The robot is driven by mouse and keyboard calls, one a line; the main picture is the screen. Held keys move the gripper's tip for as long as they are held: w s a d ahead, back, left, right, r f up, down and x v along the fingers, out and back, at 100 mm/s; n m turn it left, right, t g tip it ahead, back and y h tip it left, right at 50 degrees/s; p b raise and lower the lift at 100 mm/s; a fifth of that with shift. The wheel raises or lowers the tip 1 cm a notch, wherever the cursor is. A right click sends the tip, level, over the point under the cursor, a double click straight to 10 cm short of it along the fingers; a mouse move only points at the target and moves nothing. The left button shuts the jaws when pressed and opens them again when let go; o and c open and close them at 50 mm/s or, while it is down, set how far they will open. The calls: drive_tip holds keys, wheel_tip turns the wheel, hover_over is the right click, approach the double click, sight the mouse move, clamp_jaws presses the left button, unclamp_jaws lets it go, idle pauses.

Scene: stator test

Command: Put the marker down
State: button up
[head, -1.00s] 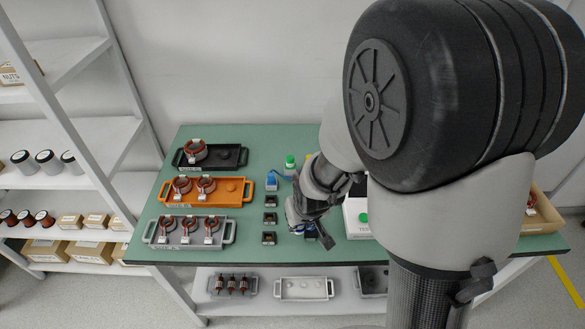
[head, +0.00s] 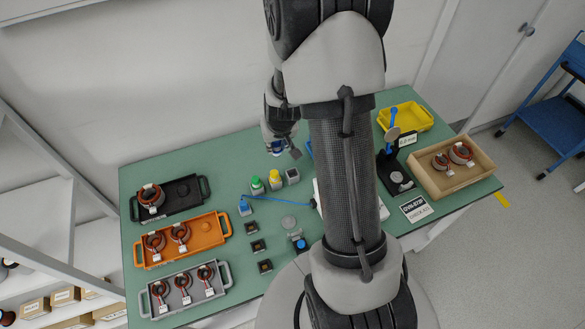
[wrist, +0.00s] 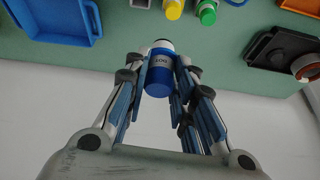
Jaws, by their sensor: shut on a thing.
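My gripper (wrist: 158,82) is shut on a blue marker (wrist: 160,75) with a pale label and a dark and white end. In the head view my gripper (head: 281,143) is above the back of the green table, and only a bit of the blue marker (head: 277,148) shows between its fingers. A green-topped marker (head: 257,184) and a yellow-topped marker (head: 274,177) stand in a row beside a grey holder (head: 292,176) that looks empty. The held marker appears apart from the table and the holders.
Black (head: 182,204), orange (head: 207,244) and grey (head: 221,289) trays with wound stators line the table's left. My arm hides the table's middle.

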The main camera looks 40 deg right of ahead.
drive_tip(key=d+r+m+p, duration=0.1)
drive_tip(key=d+r+p, duration=0.2)
drive_tip(key=d, duration=0.3)
wheel_tip(320, 180, down, 20)
drive_tip(key=b, duration=1.8)
drive_tip(key=shift+a+f, duration=0.1)
drive_tip(key=shift+f, duration=0.05)
drive_tip(key=shift+f+b, duration=0.5)
drive_tip(key=shift+b, duration=0.2)
drive_tip(key=o, duration=1)
drive_tip(key=shift+r, duration=0.15)
